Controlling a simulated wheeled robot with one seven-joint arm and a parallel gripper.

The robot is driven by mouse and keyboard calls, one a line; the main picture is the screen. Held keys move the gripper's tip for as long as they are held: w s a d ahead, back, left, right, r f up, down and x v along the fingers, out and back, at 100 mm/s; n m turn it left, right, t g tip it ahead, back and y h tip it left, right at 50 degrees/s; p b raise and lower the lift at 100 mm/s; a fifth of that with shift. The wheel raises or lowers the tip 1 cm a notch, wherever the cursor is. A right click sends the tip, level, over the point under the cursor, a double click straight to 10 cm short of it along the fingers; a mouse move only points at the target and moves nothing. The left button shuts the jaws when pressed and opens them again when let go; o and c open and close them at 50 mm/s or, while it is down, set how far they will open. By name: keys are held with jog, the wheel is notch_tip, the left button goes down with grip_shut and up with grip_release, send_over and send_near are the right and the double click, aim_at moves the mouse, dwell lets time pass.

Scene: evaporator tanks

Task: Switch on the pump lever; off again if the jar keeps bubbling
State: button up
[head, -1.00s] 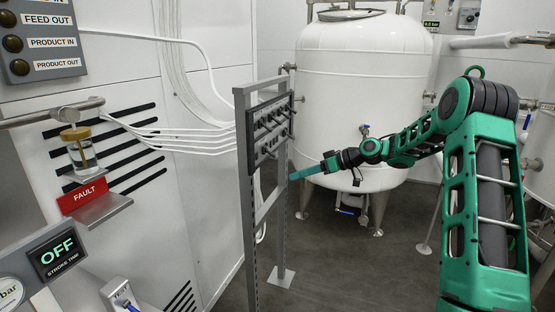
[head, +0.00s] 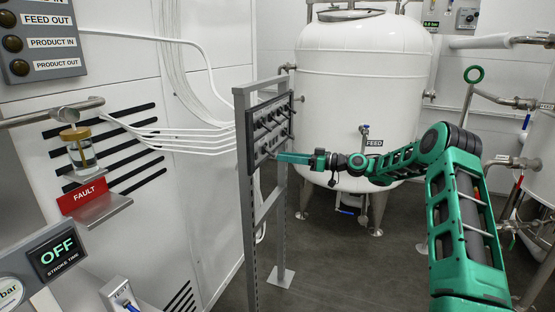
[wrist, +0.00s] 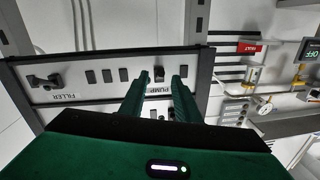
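The lever panel (head: 270,128) hangs on a grey frame in the head view. In the wrist view, which is upside down, a small dark lever (wrist: 159,74) stands above the PUMP label (wrist: 157,118). My gripper (wrist: 158,84) points at the panel with its two green fingers apart, one on each side of the lever's line. I cannot tell whether they touch it. In the head view my gripper (head: 281,158) is at the panel's lower right edge. The jar (head: 80,152) has a yellow lid and shows clear contents; bubbling cannot be made out.
A red FAULT sign (head: 83,195) sits below the jar. The display (head: 56,253) reads OFF. Several dark switches (wrist: 107,76) and a FILLER label (wrist: 64,97) share the panel. A white tank (head: 362,90) stands behind my arm. The floor right of the frame is clear.

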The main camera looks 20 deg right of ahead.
aim_at(270, 154)
jog(key=shift+x, duration=1.85)
jog(key=shift+c, duration=0.6)
